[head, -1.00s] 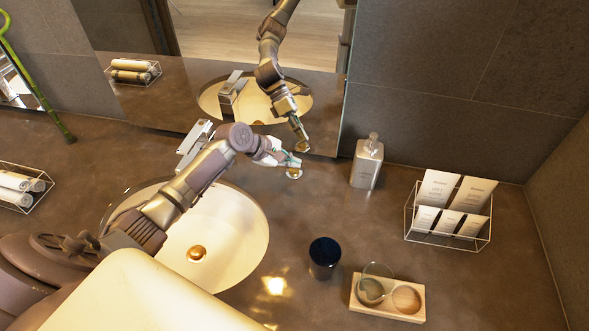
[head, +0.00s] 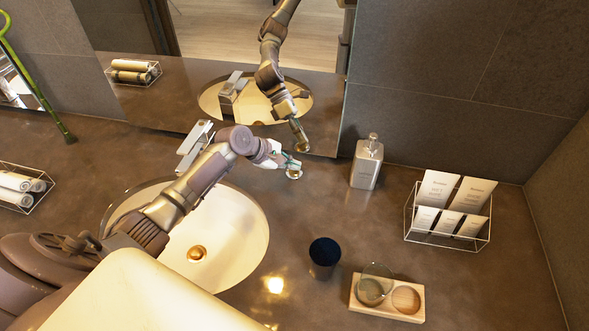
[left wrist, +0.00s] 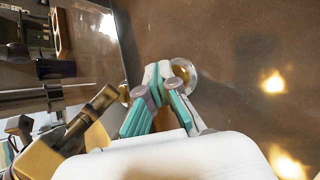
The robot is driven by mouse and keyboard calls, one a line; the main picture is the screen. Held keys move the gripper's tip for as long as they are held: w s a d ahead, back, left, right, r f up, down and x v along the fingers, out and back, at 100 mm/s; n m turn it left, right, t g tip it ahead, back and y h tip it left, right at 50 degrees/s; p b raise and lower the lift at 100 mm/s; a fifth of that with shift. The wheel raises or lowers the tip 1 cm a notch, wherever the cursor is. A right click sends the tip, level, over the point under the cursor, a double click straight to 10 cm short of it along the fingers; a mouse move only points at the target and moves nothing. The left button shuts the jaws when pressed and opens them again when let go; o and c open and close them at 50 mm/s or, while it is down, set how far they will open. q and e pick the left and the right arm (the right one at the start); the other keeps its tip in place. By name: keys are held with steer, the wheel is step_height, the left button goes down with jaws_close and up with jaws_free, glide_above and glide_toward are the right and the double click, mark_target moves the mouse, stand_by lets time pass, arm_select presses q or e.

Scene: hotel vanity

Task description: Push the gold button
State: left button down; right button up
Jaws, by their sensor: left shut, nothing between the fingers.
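The gold button (head: 294,173) is a small round gold piece on the counter behind the sink, left of the soap dispenser. It also shows in the left wrist view (left wrist: 184,75), partly hidden behind my fingertips. My left gripper (head: 291,163) is shut and empty, its fingertips at the button's edge in the head view. In the left wrist view its teal-sided fingers (left wrist: 160,84) are together and overlap the button's left side. I cannot tell whether they touch it. My right gripper is not in view.
The soap dispenser (head: 367,162) stands right of the button. The faucet (head: 195,145) and sink (head: 236,235) lie under and beside my left arm. A mirror (head: 325,110) rises close behind. A dark cup (head: 324,257), wooden tray (head: 388,311) and wire rack (head: 447,238) stand to the right.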

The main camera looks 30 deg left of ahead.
mark_target(292, 172)
arm_select(q)
steer(key=shift+f, duration=0.4)
stand_by(0.6)
steer(key=shift+r, duration=0.1)
steer(key=shift+r+p, duration=0.75)
steer(key=shift+p, duration=0.35)
step_height(292, 172, up, 6)
steer(key=p, duration=0.6)
steer(key=shift+f, duration=0.1)
